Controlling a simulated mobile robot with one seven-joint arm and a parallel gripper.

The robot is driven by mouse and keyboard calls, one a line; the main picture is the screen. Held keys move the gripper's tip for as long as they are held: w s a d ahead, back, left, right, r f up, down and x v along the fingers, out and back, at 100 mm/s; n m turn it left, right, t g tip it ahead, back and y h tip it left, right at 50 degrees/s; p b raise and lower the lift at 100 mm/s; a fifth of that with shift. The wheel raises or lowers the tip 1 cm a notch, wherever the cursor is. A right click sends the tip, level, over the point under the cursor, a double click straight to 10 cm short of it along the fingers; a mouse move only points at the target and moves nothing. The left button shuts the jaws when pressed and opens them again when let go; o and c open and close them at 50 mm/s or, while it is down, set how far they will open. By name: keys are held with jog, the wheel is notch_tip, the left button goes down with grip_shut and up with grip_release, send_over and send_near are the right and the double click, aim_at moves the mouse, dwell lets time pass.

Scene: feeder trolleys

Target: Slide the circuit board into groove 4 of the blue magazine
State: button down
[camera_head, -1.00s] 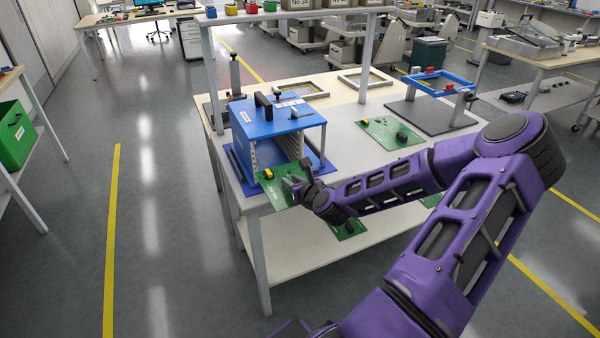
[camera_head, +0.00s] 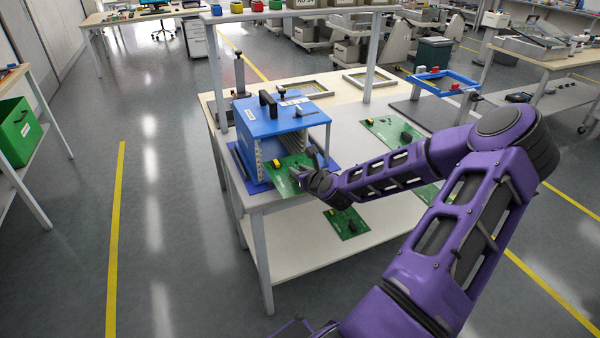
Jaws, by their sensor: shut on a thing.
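The blue magazine (camera_head: 278,123) stands on a blue mat at the left end of the workbench, with its grooved open side facing the front right. A green circuit board (camera_head: 292,181) with a yellow part is at the magazine's open side. Its far edge is at or just inside the opening. I cannot tell which groove it lines up with. My gripper (camera_head: 302,172) is shut on the near right edge of this board. The fingers are small and partly hidden by the wrist.
Another green board (camera_head: 391,131) lies on the bench to the right, partly behind my arm. A green board (camera_head: 347,222) lies on the lower shelf (camera_head: 300,248). A blue frame (camera_head: 443,82) stands at the back right. A shelf post rises behind the magazine.

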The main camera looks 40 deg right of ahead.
jog(key=shift+w, duration=0.15)
jog(key=shift+w+d, duration=0.15)
jog(key=shift+w, duration=0.35)
jog(key=shift+w+d, duration=0.15)
jog(key=shift+w, duration=0.35)
jog(key=shift+w+d, duration=0.1)
jog(key=shift+w, duration=0.45)
jog(key=shift+w, duration=0.15)
jog(key=shift+w+d, duration=0.2)
jog(key=shift+w, duration=0.25)
jog(key=shift+w, duration=0.1)
jog(key=shift+w+d+b, duration=0.1)
jog(key=shift+w+b, duration=0.2)
jog(key=shift+w, duration=0.2)
